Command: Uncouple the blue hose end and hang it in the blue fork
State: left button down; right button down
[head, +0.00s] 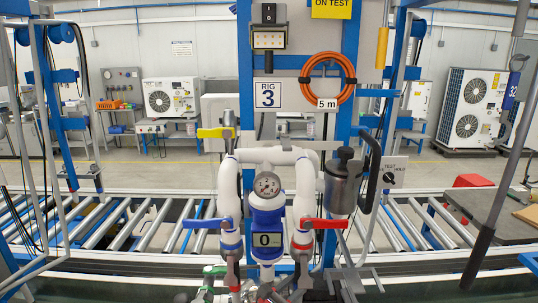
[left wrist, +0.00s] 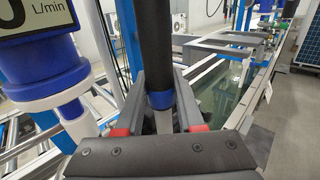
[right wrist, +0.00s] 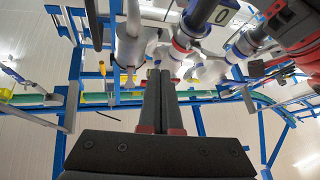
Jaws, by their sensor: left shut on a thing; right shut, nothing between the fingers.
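In the left wrist view my left gripper (left wrist: 160,118) is shut on the blue hose end (left wrist: 160,98), a thick black part with a blue band and a grey metal section between the fingers. Whether this end is joined to a coupling cannot be seen. A blue-handled valve (head: 230,225) and a red-handled valve (head: 322,223) flank the meter in the head view. I cannot make out the blue fork for certain.
The blue meter (head: 267,240) reads 0 under a round gauge (head: 267,185). A dark canister (head: 342,185) hangs right of it. A roller conveyor (head: 130,225) runs behind. A grey bracket (left wrist: 225,43) juts out in the left wrist view. An orange hose coil (head: 327,80) hangs above.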

aim_at(307, 286)
jog(key=a+f+n+g+y, duration=0.2)
jog(key=a+f+g+y, duration=0.15)
jog(key=a, duration=0.25)
jog(key=f+x, duration=0.1)
jog(key=x, duration=0.5)
jog(key=shift+w+g+h, duration=0.3)
jog(key=shift+g+h, duration=0.05)
jog(key=shift+h, duration=0.1)
jog(key=shift+f, duration=0.1)
jog(key=shift+s, duration=0.1)
jog(key=shift+s+r, duration=0.25)
jog(key=shift+r, duration=0.3)
